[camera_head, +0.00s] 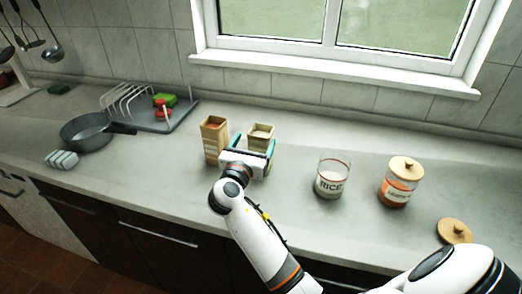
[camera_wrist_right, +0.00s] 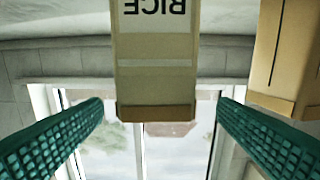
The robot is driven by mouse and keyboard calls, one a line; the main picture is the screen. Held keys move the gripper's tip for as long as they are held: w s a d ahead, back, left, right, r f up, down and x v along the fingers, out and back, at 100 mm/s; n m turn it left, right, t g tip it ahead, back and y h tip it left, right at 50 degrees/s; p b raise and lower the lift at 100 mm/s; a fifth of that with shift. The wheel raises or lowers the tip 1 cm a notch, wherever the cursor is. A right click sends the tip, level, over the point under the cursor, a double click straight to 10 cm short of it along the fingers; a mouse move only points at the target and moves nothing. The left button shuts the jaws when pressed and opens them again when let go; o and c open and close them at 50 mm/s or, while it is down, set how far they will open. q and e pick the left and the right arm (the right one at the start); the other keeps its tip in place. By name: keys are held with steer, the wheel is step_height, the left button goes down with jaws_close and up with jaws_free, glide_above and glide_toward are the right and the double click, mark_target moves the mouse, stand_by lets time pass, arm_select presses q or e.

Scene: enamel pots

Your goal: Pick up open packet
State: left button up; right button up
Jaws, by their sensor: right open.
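A tan open packet (camera_head: 260,132) with pale contents stands upright on the counter. In the right wrist view this packet (camera_wrist_right: 155,70) shows upside down with the word RICE on it. My right gripper (camera_head: 253,145) is open in front of it, one green finger to each side. In the wrist view the gripper (camera_wrist_right: 161,108) has a gap between each finger and the packet. A second open packet (camera_head: 213,140) with reddish contents stands just left of the left finger; it shows at the right edge of the wrist view (camera_wrist_right: 288,60). My left gripper is not in view.
A glass jar marked RICE (camera_head: 331,178) and a lidded jar with orange contents (camera_head: 400,182) stand to the right, with a loose wooden lid (camera_head: 454,231). A pan (camera_head: 86,132) and a dish rack (camera_head: 128,103) are at the left. Counter between pan and packets is clear.

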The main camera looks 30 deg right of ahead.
mark_target(263, 127)
steer(key=shift+x, duration=1)
steer(key=p+x, duration=0.1)
steer(key=x, duration=0.4)
steer(key=shift+d, duration=0.25)
steer(key=shift+r, duration=0.1)
steer(key=c, duration=1.7)
